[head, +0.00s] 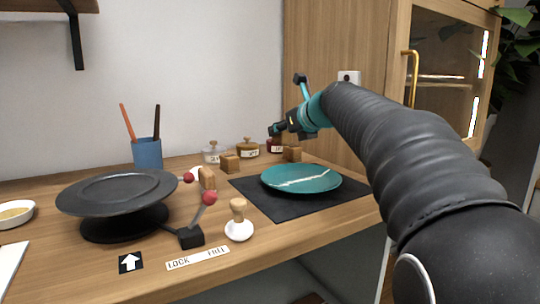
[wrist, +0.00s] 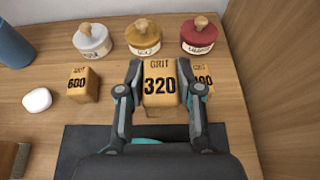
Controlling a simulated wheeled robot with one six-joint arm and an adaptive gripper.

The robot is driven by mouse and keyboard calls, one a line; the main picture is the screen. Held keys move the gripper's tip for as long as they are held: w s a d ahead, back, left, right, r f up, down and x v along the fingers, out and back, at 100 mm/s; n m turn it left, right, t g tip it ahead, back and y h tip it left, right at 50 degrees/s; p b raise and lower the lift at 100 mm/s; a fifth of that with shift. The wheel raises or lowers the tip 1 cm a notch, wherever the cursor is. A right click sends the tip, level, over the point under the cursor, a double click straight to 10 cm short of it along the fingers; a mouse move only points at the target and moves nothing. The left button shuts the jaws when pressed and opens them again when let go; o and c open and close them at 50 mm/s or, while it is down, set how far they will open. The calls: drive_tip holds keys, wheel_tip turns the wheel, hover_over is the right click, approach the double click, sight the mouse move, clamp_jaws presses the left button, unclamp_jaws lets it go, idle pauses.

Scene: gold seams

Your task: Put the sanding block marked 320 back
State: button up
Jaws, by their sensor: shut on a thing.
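My gripper (wrist: 160,95) is shut on the wooden sanding block marked GRIT 320 (wrist: 160,86), one finger on each side. The mark faces the wrist camera and reads upright. The block looks larger than its neighbours, so it seems to be held above the table. A block marked 600 (wrist: 83,84) stands apart at the left. In the head view my gripper (head: 277,129) is over the back of the bench; the held block cannot be made out there.
White (wrist: 92,42), amber (wrist: 143,38) and red (wrist: 201,38) lidded jars stand behind the blocks. A teal plate (head: 300,180) lies on a dark mat (head: 262,200) in front. A wooden cabinet side (head: 325,55) bounds the right. Bench surface shows between the 600 block and my gripper.

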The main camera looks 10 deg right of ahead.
sight(270, 166)
drive_tip(key=w+a+f, duration=0.1)
drive_tip(key=a+f, duration=0.1)
drive_tip(key=a, duration=0.1)
drive_tip(key=shift+w+f, duration=0.15)
drive_tip(key=shift+w, duration=0.2)
drive_tip(key=shift+f+b, duration=0.95)
drive_tip(key=shift+f, duration=1)
drive_tip(key=shift+f, duration=0.1)
drive_tip(key=o, duration=1.1)
drive_tip(key=shift+s+d+r, duration=0.1)
drive_tip(key=shift+s+r, duration=0.05)
drive_tip(key=shift+r, duration=0.05)
drive_tip(key=v, duration=1.1)
drive_tip(key=shift+s+d+r+p, duration=0.1)
drive_tip(key=shift+s+r+p, duration=0.05)
drive_tip(key=shift+s+p, duration=0.15)
